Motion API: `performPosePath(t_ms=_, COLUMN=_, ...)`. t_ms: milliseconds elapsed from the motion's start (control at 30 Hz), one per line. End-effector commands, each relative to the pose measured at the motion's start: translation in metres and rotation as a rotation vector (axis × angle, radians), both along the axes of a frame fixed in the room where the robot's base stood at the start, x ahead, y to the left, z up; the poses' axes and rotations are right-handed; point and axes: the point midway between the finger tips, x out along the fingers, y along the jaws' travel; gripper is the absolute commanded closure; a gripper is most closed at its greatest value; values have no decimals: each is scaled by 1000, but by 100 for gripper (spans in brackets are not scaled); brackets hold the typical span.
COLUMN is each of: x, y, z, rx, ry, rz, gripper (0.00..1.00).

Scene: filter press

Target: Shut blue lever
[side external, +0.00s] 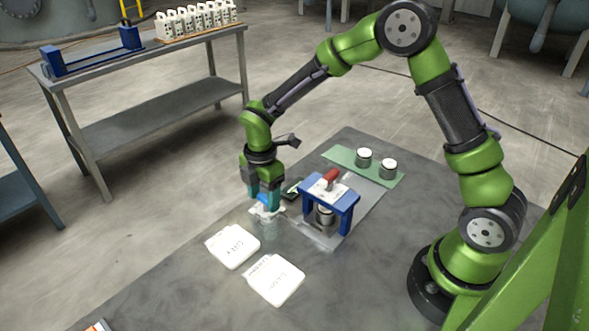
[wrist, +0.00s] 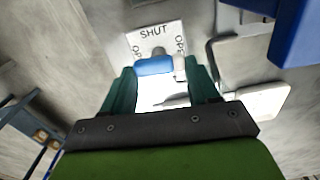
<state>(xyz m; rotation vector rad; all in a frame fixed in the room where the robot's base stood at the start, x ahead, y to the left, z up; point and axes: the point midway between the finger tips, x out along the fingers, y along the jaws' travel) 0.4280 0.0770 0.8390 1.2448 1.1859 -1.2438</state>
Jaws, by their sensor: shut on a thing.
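The blue lever (wrist: 154,66) lies between my gripper's two teal fingers in the wrist view. A white plate (wrist: 152,38) around it has SHUT printed at the top and partly hidden OPEN-like lettering at both sides. In the side view the lever's blue (side external: 264,199) shows between the fingertips, above a white top on a clear vessel (side external: 268,228). My gripper (side external: 264,203) points down and is shut on the lever. The fingers hide part of the lever, so its exact angle is hard to tell.
A blue press frame (side external: 344,204) with a red handle (side external: 331,175) stands just right of my gripper. A green strip (side external: 339,157) holds two white-topped jars behind it. Two white lettered pads (side external: 232,246) (side external: 275,280) lie in front. The right front of the table is bare.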

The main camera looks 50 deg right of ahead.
Motion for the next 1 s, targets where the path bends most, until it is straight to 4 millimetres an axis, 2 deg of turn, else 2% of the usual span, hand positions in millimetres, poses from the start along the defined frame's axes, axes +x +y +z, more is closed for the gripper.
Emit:
performPosePath(t_ms=267, x=1, y=0, z=0, rx=-1, ry=-1, rz=-179, gripper=71)
performPosePath(t_ms=1000, x=5, y=-3, z=0, rx=0, ry=0, rz=-880, gripper=71)
